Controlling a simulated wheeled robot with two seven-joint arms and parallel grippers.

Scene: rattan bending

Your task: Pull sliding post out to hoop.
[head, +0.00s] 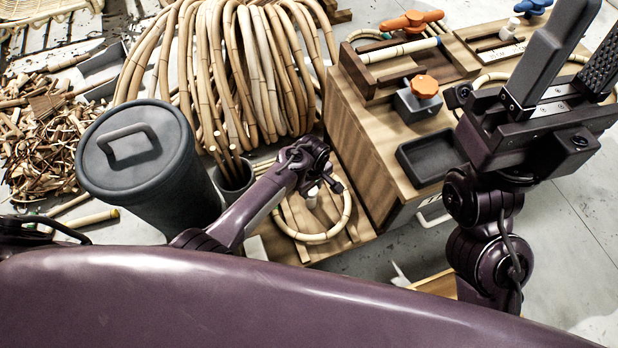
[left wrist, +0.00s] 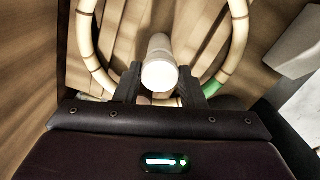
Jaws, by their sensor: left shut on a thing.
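A pale cylindrical post (head: 312,197) with a white top stands on a low slatted wooden board, inside a rattan hoop (head: 345,220). My left gripper (head: 324,188) is down at the post. In the left wrist view the white post top (left wrist: 160,74) sits between its two dark fingers, which are shut on the post. There the hoop (left wrist: 241,35) curves around the post with clear space between them, and a green band marks its right side. The post's lower part is hidden. My right gripper (head: 575,65) is raised at the right, with its fingers apart and nothing between them.
A wooden workbench (head: 365,135) with orange-knobbed clamps and a black tray (head: 432,157) stands to the right of the board. A lidded grey bin (head: 140,150) stands left of my left arm. Bundled rattan canes (head: 245,70) lie behind. Open floor shows at the lower right.

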